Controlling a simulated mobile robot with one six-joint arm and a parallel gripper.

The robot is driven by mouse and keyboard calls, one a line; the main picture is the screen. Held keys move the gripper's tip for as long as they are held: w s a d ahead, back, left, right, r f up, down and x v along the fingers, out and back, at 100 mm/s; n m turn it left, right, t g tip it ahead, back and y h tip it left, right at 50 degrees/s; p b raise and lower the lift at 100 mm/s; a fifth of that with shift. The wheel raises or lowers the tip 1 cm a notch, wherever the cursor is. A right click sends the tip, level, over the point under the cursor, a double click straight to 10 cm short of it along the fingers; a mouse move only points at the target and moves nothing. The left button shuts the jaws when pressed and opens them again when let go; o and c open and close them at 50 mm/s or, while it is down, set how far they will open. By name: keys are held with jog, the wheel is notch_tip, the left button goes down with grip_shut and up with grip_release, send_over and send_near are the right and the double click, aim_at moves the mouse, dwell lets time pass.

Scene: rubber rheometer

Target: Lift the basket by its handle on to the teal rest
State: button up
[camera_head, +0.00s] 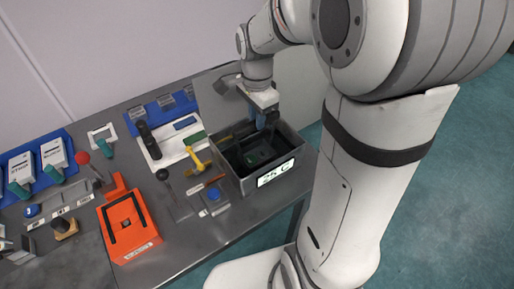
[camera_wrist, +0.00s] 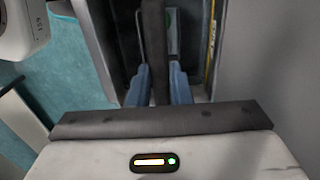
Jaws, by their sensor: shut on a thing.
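My gripper (camera_head: 267,122) is over the open grey tank marked "25 C" (camera_head: 243,183), its fingertips reaching down at the tank's mouth. In the wrist view, my two blue fingers (camera_wrist: 160,75) are closed on either side of a dark upright bar (camera_wrist: 156,35), which looks like the basket's handle. The basket itself is mostly hidden; a dark shape with a greenish part (camera_head: 256,154) shows inside the tank. A teal-green strip (camera_wrist: 173,35) shows beside the bar in the wrist view. I cannot tell whether it is the teal rest.
Left of the tank lie a yellow tool (camera_head: 197,160), a white tray (camera_head: 165,151) and a green block (camera_head: 194,138). An orange device (camera_head: 128,225) stands nearer the front. Blue trays and small tools crowd the left of the grey bench. The tank sits near the bench's right end.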

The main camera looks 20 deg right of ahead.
jog(key=shift+r, duration=0.1)
grip_shut()
jog(key=shift+r+p, duration=1.2)
jog(key=shift+r, duration=0.25)
